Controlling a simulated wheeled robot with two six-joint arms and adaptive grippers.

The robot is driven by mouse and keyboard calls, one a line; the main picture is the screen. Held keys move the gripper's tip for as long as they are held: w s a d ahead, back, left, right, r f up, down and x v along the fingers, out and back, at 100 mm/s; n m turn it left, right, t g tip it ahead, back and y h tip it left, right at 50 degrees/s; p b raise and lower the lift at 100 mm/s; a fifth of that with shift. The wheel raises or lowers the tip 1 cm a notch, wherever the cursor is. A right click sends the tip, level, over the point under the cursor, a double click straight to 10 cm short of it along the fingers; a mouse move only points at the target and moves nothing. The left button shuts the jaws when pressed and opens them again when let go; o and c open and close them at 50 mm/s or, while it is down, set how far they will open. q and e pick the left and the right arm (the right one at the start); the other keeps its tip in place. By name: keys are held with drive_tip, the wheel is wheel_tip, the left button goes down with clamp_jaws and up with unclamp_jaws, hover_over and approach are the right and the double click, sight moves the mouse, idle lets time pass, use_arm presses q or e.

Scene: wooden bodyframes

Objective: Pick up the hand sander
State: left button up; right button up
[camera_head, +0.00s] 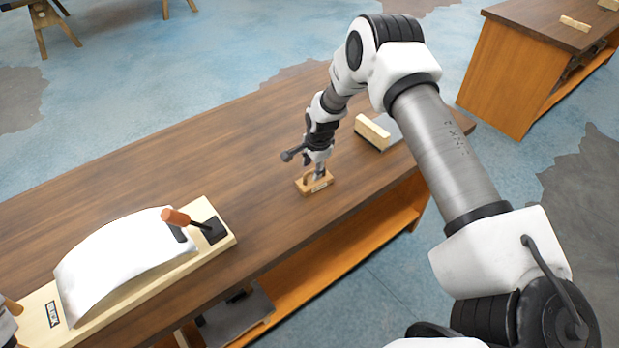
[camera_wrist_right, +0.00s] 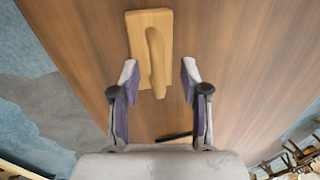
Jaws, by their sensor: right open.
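The hand sander (camera_head: 314,184) is a light wooden block with a raised handle, lying on the brown workbench (camera_head: 233,135) near its front edge. My right gripper (camera_head: 318,171) points down right over it. In the right wrist view the sander (camera_wrist_right: 134,36) has a long rounded handle that runs lengthwise along the block. The right gripper (camera_wrist_right: 160,76) is open there, with one fingertip on each side of the handle's lower end. Gaps show between handle and fingers. Whether the fingertips are level with the handle is hard to tell. My left gripper does not show.
A wooden form with a curved white sheet (camera_head: 125,262) and an orange-handled clamp (camera_head: 176,217) stands on the bench at left. A grey-and-wood block (camera_head: 372,132) lies behind the gripper. Another bench (camera_head: 520,75) stands at upper right. The bench's middle is clear.

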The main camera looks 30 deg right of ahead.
wheel_tip(320, 180, down, 2)
drive_tip(key=shift+w+f, duration=0.15)
drive_tip(key=shift+f, duration=0.1)
clamp_jaws()
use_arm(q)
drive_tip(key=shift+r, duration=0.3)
use_arm(e)
drive_tip(key=shift+r, duration=0.55)
wheel_tip(320, 180, up, 2)
drive_tip(key=shift+r+b, duration=0.1)
drive_tip(key=shift+b, duration=0.6)
use_arm(q)
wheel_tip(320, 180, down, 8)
drive_tip(key=b, duration=0.6)
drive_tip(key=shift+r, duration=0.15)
use_arm(e)
drive_tip(key=s+a+r, duration=0.1)
drive_tip(key=s+a, duration=0.9)
drive_tip(key=s, duration=0.2)
drive_tip(key=shift+s+a+r, duration=0.15)
drive_tip(key=shift+r, duration=0.25)
